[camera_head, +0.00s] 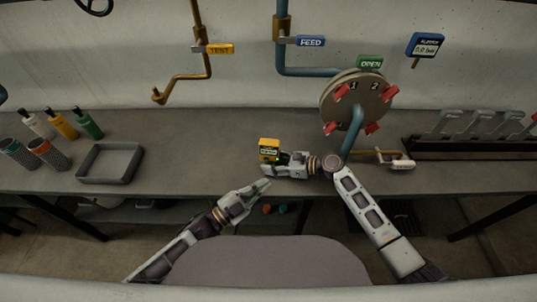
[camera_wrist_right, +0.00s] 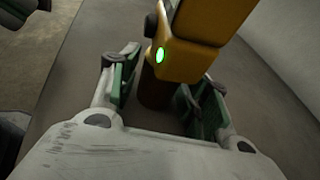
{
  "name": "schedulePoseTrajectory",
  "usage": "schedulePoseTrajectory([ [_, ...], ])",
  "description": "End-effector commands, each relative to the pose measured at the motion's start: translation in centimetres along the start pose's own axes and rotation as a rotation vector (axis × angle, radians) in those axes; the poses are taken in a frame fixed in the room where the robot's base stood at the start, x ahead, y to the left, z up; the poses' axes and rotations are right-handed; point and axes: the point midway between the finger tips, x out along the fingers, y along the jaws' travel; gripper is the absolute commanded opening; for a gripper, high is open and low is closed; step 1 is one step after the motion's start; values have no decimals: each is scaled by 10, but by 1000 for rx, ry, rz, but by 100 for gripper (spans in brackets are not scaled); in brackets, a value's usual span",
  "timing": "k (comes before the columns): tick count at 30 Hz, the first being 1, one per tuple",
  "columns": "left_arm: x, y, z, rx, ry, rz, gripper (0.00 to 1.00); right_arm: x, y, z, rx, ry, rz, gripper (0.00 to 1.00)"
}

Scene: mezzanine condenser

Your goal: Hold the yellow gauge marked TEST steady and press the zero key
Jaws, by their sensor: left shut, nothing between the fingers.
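The yellow gauge (camera_head: 269,146) stands upright above the front part of the bench, its small dark display facing me; its label is too small to read. In the right wrist view its yellow body (camera_wrist_right: 195,50) has a lit green oval on its side, above a dark brown stem (camera_wrist_right: 158,92).
A grey tray (camera_head: 110,178), several bottles and cups are at the left. A yellow TEST tag (camera_head: 220,49) hangs on a brass pipe. A round flange with red clamps (camera_head: 357,100) and a blue pipe stand behind my right arm. A rack (camera_head: 480,148) is at the right.

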Motion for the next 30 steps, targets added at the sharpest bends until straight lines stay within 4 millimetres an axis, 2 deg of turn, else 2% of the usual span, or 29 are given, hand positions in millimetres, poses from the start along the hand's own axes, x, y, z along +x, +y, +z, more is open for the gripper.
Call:
schedulePoseTrajectory([
  [2, 0, 0, 0, 0, 0, 0, 0, 0, 0, 0, 0, 0, 0, 61],
  [17, 0, 0, 0, 0, 0, 0, 0, -6, 0, 0, 1, 0, -1, 61],
  [23, 0, 0, 0, 0, 0, 0, 0, -24, 0, -1, 0, 1, -2, 61],
  [30, 0, 0, 0, 0, 0, 0, 0, -58, 0, -1, 0, 2, -2, 61],
])
